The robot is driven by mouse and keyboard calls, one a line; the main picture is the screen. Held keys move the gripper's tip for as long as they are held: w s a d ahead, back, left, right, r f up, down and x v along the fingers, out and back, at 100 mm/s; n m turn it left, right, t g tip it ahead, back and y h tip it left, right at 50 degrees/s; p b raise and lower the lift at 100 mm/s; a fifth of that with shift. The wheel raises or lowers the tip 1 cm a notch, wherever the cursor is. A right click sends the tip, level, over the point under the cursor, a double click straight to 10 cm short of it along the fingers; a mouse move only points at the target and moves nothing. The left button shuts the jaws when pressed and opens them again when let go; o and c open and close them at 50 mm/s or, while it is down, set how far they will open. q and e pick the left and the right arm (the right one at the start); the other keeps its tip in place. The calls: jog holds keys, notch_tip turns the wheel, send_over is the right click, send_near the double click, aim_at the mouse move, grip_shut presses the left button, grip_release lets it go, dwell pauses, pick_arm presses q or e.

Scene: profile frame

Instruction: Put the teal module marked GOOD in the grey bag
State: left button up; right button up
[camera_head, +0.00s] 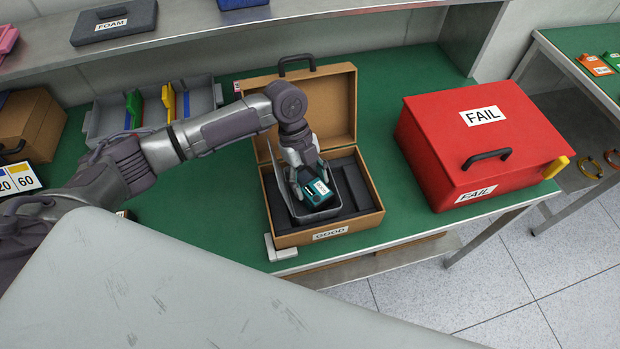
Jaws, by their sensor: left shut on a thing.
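My left gripper (307,178) points down and is shut on the teal module (315,194). The module has a dark teal body and a small white label too small to read. It is held tilted over the mouth of the grey bag (318,216), partly inside its outline. Whether it touches the bag's bottom cannot be told. The bag lies open in the left part of a brown case (374,200), with a grey flap standing at its left. The fingers hide part of the module and bag. My right gripper is not in view.
The case's lid stands open behind, and its front is labelled GOOD. A red box (480,135) labelled FAIL stands to the right. A grey divided bin (107,119) holds coloured pieces at back left. Green bench (390,80) shows between the case and red box.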

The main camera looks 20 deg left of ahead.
pick_arm(q)
jog(key=shift+f, duration=0.1)
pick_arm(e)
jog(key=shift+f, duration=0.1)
pick_arm(q)
jog(key=shift+f+b, duration=0.3)
jog(key=shift+f, duration=0.2)
jog(key=o, duration=1)
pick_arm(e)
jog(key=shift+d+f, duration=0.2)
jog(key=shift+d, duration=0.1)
pick_arm(q)
jog(key=shift+r, duration=0.15)
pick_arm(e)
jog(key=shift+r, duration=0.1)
pick_arm(q)
jog(key=shift+r+p, duration=0.3)
jog(key=shift+r, duration=0.1)
jog(key=b+v, duration=0.3)
jog(key=v, duration=0.9)
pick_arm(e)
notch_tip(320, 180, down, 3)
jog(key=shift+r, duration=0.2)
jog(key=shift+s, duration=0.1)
